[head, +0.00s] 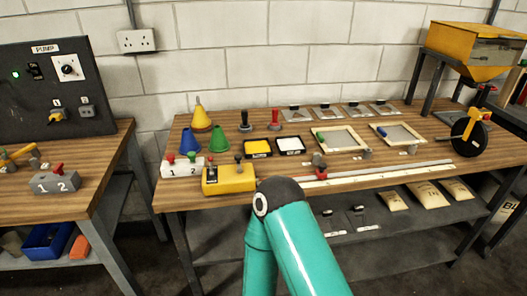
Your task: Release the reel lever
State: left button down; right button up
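A dark round wheel (466,137) with a yellow bar across it stands at the right end of the wooden bench; it looks like a reel. A dark handle juts from its left side. I cannot tell which part is the lever or how it is set. One of my arms, teal with a dark joint, rises from the bottom middle and ends in view at the bench's front edge. Neither gripper shows, and I see none near the wheel.
The bench (340,172) holds coloured cones, a yellow box (229,181) with knobs, ink-like trays, framed screens (342,139) and a long rail. A yellow hopper (472,50) stands behind the wheel. A second bench (95,175) with a pump panel (55,90) is at left.

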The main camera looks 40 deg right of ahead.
aim_at(210, 159)
jog(key=u, duration=0.25)
jog(key=i, duration=0.2)
jog(key=u, duration=3.95)
jog(key=k, duration=0.6)
jog(key=z, duration=5.65)
jog(key=k, duration=0.25)
jog(key=z, duration=0.05)
